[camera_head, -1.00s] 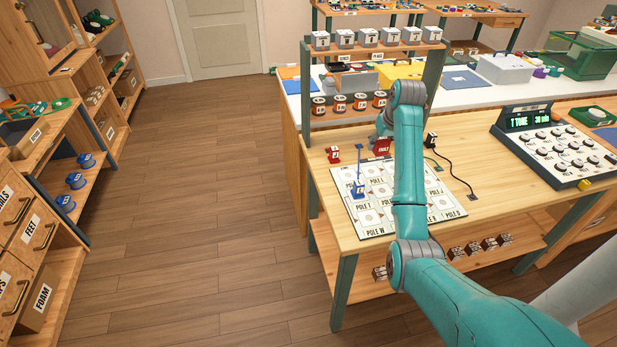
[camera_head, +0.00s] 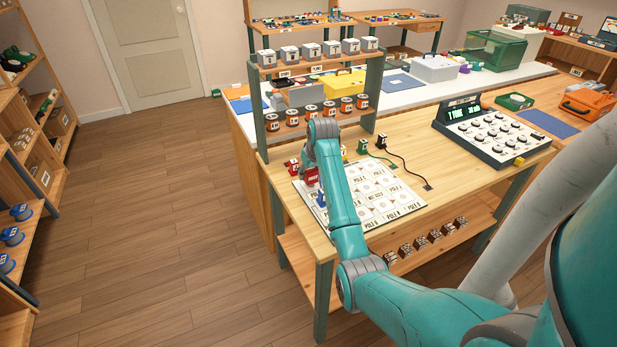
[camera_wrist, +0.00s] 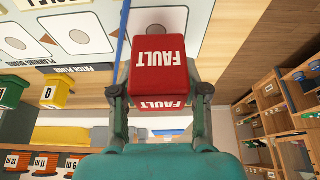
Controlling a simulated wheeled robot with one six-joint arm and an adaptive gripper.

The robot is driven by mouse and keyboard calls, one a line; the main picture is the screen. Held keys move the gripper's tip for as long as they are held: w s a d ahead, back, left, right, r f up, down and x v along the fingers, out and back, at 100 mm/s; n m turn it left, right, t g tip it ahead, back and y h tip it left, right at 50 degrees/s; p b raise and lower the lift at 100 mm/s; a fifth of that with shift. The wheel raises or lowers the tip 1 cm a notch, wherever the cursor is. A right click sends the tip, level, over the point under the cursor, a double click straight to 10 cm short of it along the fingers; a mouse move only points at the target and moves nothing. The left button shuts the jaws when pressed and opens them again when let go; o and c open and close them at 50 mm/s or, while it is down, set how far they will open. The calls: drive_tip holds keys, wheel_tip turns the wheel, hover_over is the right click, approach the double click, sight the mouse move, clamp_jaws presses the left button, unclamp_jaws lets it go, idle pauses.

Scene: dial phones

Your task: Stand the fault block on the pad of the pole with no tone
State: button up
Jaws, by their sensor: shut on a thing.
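The red fault block (camera_head: 311,176) is between the fingers of my gripper (camera_wrist: 159,97), which is shut on it. Its white FAULT lettering shows on the block in the wrist view (camera_wrist: 160,62). The block is over the left part of the white pole board (camera_head: 398,203), close to a blue plug (camera_head: 321,198) with a thin blue cord. I cannot tell whether the block touches the board. My arm covers part of the board. Square pads with grey round spots, one a bare pad (camera_wrist: 79,37), show beside the block in the wrist view.
A red plug (camera_head: 291,167), a green plug (camera_head: 362,146) and a black corded plug (camera_head: 381,142) stand along the board's back. The tone console (camera_head: 492,130) is at the right; its display appears to read "1 TONE". A rack with orange spools (camera_head: 292,117) rises behind.

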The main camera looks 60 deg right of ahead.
drive_tip(key=shift+f, duration=1)
drive_tip(key=shift+f, duration=0.15)
drive_tip(key=o, duration=1.2)
drive_tip(key=shift+c, duration=0.2)
drive_tip(key=v, duration=1.2)
